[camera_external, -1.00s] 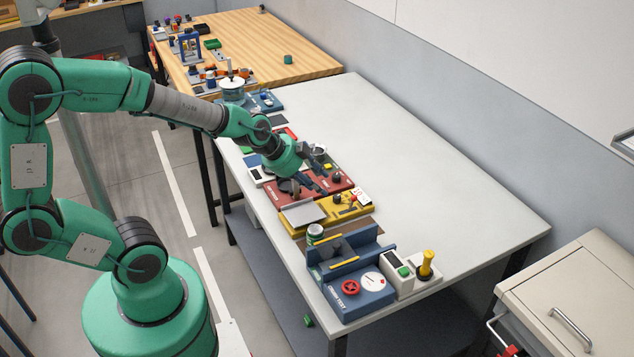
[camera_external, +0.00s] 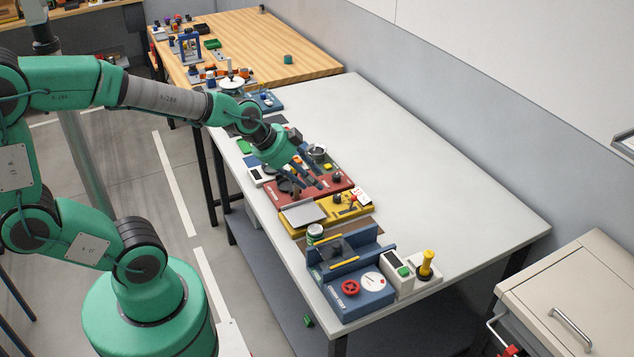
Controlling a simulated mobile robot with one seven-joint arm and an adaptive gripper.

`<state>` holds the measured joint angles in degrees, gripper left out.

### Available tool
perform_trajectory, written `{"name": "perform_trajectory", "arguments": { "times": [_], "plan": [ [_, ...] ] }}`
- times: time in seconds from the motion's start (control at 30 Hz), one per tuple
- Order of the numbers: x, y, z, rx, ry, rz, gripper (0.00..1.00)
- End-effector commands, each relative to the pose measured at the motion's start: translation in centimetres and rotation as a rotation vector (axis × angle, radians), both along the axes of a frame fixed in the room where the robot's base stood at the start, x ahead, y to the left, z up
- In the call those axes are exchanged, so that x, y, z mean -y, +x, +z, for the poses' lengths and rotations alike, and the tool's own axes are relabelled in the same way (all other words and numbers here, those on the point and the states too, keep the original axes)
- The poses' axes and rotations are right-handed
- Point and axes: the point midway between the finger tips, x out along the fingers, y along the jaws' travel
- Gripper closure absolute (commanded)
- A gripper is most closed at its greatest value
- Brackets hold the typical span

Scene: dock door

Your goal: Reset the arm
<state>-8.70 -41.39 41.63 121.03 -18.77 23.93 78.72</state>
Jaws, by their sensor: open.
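My green arm reaches from the left over the near edge of the white table (camera_external: 430,190). My gripper (camera_external: 318,183) is open and points down to the right, over the red station (camera_external: 328,192) on the table. I see nothing between its fingers. They look close to the station, but I cannot tell whether they touch it.
A yellow station (camera_external: 350,212) and a blue fixture (camera_external: 350,290) with a red knob stand nearer the camera. A white box (camera_external: 396,273) with a yellow-handled piece (camera_external: 426,262) stands beside it. A wooden table (camera_external: 260,45) holds small parts. The white table's right side is clear.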

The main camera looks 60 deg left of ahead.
Motion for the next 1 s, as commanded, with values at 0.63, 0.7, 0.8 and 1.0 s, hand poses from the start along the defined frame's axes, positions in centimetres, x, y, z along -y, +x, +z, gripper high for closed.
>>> {"name": "perform_trajectory", "arguments": {
  "times": [0.63, 0.7, 0.8, 1.0],
  "plan": [
    [4.1, -14.2, 9.6, -0.135, -0.384, 0.591, 0.6],
    [4.1, -15.6, 10.1, -0.143, -0.413, 0.656, 0.6],
    [3.9, -17.1, 10.5, -0.15, -0.443, 0.734, 0.6],
    [3.8, -18.6, 10.9, -0.154, -0.474, 0.816, 0.6]
  ]
}}
